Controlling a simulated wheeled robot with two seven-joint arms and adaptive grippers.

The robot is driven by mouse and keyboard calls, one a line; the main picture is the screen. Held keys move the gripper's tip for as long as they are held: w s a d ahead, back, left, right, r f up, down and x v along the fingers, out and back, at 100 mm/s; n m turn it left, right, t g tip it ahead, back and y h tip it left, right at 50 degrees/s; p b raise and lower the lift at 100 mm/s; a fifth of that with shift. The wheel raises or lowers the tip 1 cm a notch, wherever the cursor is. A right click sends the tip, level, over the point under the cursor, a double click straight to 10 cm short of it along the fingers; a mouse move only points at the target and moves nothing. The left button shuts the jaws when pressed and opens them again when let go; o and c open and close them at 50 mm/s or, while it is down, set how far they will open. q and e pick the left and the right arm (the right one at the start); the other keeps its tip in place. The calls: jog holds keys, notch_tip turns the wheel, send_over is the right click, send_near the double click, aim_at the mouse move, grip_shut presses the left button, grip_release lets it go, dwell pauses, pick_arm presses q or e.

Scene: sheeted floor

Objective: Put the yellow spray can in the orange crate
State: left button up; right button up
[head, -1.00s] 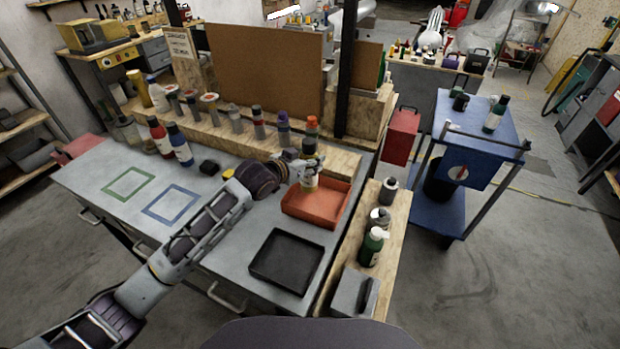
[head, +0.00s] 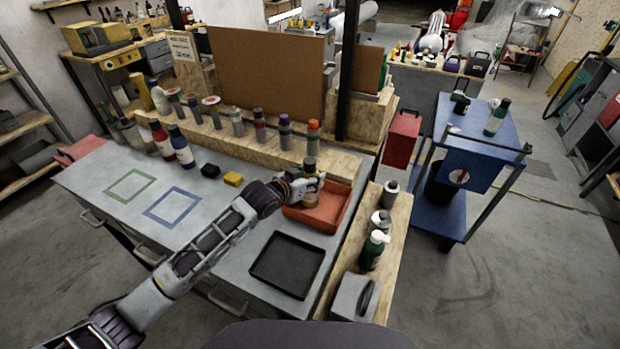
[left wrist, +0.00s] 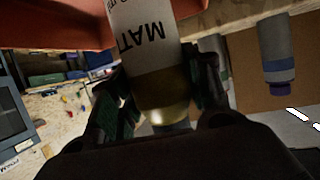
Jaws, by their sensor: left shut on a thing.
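My left gripper (head: 308,186) is shut on the yellow spray can, which shows large in the left wrist view (left wrist: 150,50) with a white label and a dull yellow band near its shoulder. The orange crate (head: 338,222) is an open shallow tray on the bench. The can is at its back left part, low down; I cannot tell whether it touches the crate floor. The crate's orange wall also shows in the left wrist view (left wrist: 50,25). My right gripper is not in view.
A black tray (head: 288,264) lies in front of the crate. A wooden ledge (head: 270,148) with several cans runs behind it. A yellow block (head: 233,180) and black block (head: 209,171) lie left of my gripper.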

pick_arm(q)
jog(key=shift+f, duration=0.2)
jog(key=o, duration=1.1)
jog(key=shift+f, duration=0.1)
jog(key=shift+o, duration=0.2)
jog(key=v, duration=1.2)
